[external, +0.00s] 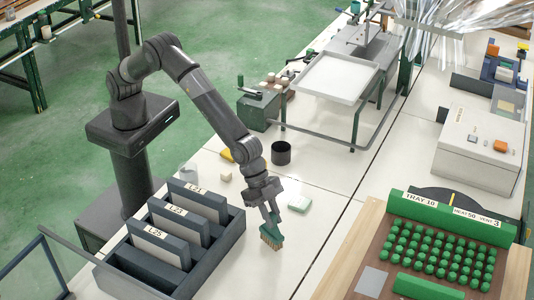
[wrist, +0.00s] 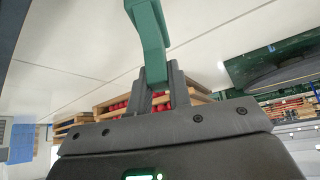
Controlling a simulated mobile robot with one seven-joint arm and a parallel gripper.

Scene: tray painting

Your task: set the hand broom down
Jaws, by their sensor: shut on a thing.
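The hand broom (external: 271,236) has a green body and tan bristles that point down. It is upright over the white bench top, to the right of the dark rack's near end. I cannot tell whether the bristles touch the bench. My gripper (external: 269,212) is above it, pointing down and shut on its green handle. In the wrist view the green handle (wrist: 149,32) runs up from between the two dark fingers of my gripper (wrist: 160,85). The bristles do not show in that view.
A dark rack (external: 236,240) with labelled grey panels stands left of the broom. A wooden board (external: 345,262) with green pieces lies right. Bare bench lies between broom and board.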

